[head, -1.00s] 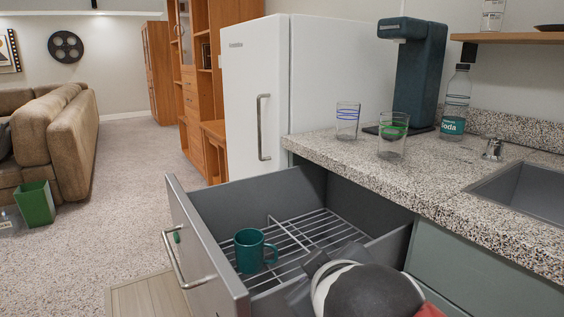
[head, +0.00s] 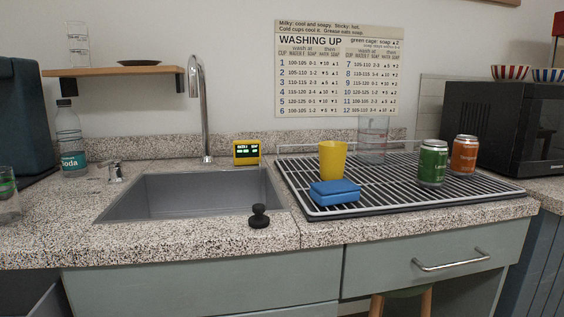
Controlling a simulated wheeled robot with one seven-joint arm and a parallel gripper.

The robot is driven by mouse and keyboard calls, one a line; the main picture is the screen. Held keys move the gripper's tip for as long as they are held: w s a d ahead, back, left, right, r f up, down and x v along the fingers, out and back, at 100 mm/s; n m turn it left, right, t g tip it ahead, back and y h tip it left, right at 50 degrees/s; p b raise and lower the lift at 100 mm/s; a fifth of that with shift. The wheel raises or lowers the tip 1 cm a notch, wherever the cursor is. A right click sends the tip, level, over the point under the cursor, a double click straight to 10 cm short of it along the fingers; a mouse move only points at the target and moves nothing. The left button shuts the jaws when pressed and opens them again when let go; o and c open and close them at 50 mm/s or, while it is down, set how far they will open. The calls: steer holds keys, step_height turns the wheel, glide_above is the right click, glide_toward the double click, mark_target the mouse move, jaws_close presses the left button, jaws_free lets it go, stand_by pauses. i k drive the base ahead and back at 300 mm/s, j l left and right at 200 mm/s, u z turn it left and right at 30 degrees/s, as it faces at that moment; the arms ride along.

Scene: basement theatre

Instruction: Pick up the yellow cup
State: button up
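The yellow cup (head: 332,160) stands on the black and white drying rack (head: 400,204), on the counter right of the sink. A blue sponge or box (head: 334,192) lies just in front of the cup and hides part of its base. My gripper does not show in the head view now.
A glass (head: 373,138) stands behind the cup; a green can (head: 433,162) and an orange can (head: 464,154) stand to its right. A faucet (head: 197,110), a small yellow display (head: 246,152) and a black stopper (head: 259,216) are near the sink (head: 190,194). A microwave (head: 510,125) is far right.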

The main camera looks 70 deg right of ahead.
mark_target(333, 154)
steer(key=z, duration=2.55)
steer(key=l+z, duration=0.8)
steer(key=z, duration=0.15)
steer(key=i+j, duration=0.05)
